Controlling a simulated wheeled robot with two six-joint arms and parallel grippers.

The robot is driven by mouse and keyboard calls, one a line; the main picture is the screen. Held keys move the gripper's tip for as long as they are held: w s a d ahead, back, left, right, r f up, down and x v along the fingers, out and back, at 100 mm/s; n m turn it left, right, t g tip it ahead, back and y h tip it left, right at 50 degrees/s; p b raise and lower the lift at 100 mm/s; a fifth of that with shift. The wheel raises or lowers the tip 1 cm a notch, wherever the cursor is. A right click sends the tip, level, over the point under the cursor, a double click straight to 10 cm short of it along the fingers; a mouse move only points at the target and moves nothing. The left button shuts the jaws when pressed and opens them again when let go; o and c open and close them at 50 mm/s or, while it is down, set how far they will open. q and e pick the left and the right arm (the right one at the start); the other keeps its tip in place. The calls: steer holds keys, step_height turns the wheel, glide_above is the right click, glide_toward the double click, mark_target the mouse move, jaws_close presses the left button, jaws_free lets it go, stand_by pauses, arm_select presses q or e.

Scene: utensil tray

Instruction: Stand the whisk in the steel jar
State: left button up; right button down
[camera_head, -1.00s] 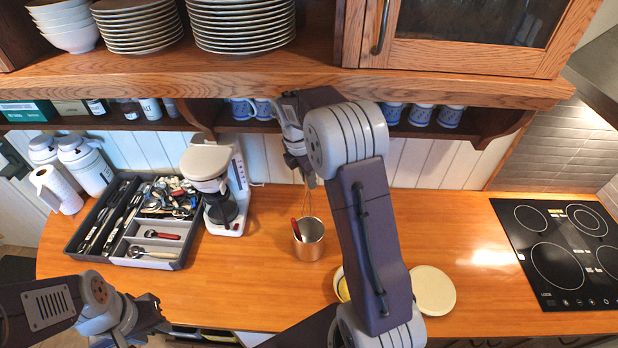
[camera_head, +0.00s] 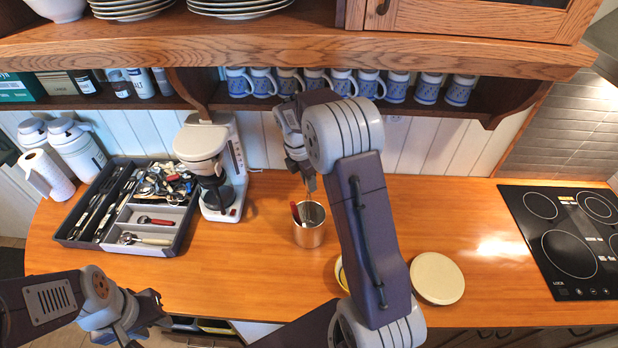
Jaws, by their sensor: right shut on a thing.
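The steel jar (camera_head: 309,235) stands upright on the wooden counter, with a red-handled utensil (camera_head: 295,212) leaning in it. My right gripper (camera_head: 309,182) is just above and behind the jar's mouth, pointing down and shut on the whisk. Only a thin bit of the whisk (camera_head: 308,196) shows below the fingers, reaching down to the jar's opening. Its lower end is hidden or too small to tell, so I cannot tell how deep it sits. My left gripper (camera_head: 140,325) is low at the left, away from the jar; its fingertips are unclear.
A coffee maker (camera_head: 205,150) and a grey utensil tray (camera_head: 180,246) stand left of the jar. A round cream lid (camera_head: 437,278) lies at right, near the cooktop (camera_head: 565,240). A mug shelf (camera_head: 345,103) hangs behind my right arm.

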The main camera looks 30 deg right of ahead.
steer(key=shift+f+b, duration=0.55)
steer(key=shift+f, duration=0.95)
steer(key=c, duration=1.3)
jaws_free()
steer(key=r, duration=0.3)
steer(key=a+r+b, duration=0.1)
steer(key=r, duration=0.5)
steer(key=shift+a+b, duration=0.35)
steer(key=shift+s, duration=0.1)
